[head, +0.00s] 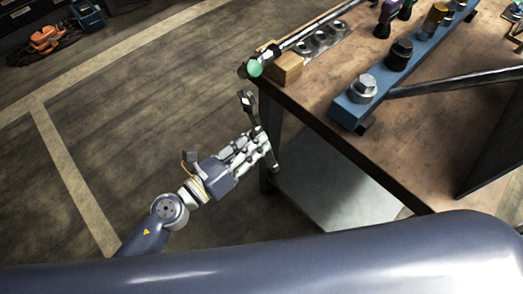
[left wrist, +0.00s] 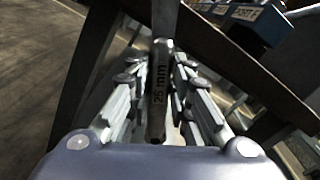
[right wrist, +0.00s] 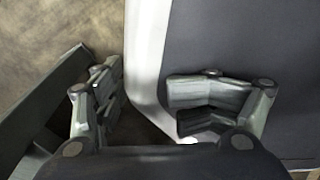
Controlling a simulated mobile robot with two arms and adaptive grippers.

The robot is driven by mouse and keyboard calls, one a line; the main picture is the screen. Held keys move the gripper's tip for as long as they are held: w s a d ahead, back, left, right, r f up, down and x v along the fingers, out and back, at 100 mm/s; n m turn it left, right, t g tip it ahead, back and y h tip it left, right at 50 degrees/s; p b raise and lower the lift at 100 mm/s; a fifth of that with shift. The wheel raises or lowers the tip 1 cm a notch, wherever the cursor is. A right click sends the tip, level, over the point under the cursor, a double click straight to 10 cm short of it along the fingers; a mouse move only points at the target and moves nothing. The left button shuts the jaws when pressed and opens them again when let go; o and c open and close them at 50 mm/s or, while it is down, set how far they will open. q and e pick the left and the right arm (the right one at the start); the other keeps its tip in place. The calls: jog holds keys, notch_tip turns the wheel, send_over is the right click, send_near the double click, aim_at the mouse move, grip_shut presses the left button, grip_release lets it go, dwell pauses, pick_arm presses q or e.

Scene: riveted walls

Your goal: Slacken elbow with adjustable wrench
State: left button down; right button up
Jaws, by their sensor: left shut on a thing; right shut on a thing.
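My left gripper (head: 262,143) is closed around the handle of a dark wrench (head: 248,104), beside the near left corner of the workbench. The wrench head sticks up above the fingers. In the left wrist view its handle (left wrist: 159,95), marked "25 mm", runs between the fingers. A blue bar (head: 376,92) on the bench carries several fittings, among them a silver hex one (head: 362,88) and a black one (head: 400,54). I cannot tell which is the elbow. My right gripper (right wrist: 143,105) shows only in the right wrist view, its fingers either side of a white-edged grey surface (right wrist: 230,40); what it grips is unclear.
The wooden bench top (head: 340,70) holds a wooden block (head: 287,66), a rod with a green ball (head: 254,68) and a dark bar (head: 455,82). A grey lower shelf (head: 335,195) is under it. Open floor (head: 140,130) lies left of the bench.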

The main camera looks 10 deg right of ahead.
pick_arm(q)
jog(key=shift+w+a+f+m+b, duration=0.3)
jog(key=shift+w+f+m+b, duration=0.1)
jog(key=shift+w+m, duration=0.1)
jog(key=shift+w+a+f+m+b, duration=0.3)
jog(key=shift+w+m+b, duration=0.1)
jog(key=shift+w+m, duration=0.1)
pick_arm(e)
jog(key=shift+w+d+f, duration=0.1)
jog(key=shift+w+d, duration=0.15)
jog(key=shift+w, duration=0.6)
jog(key=shift+w+d+r, duration=0.1)
jog(key=shift+w+d, duration=0.1)
jog(key=shift+w, duration=0.65)
jog(key=shift+w+d+f, duration=0.1)
jog(key=shift+w+d, duration=0.15)
jog(key=shift+w, duration=0.6)
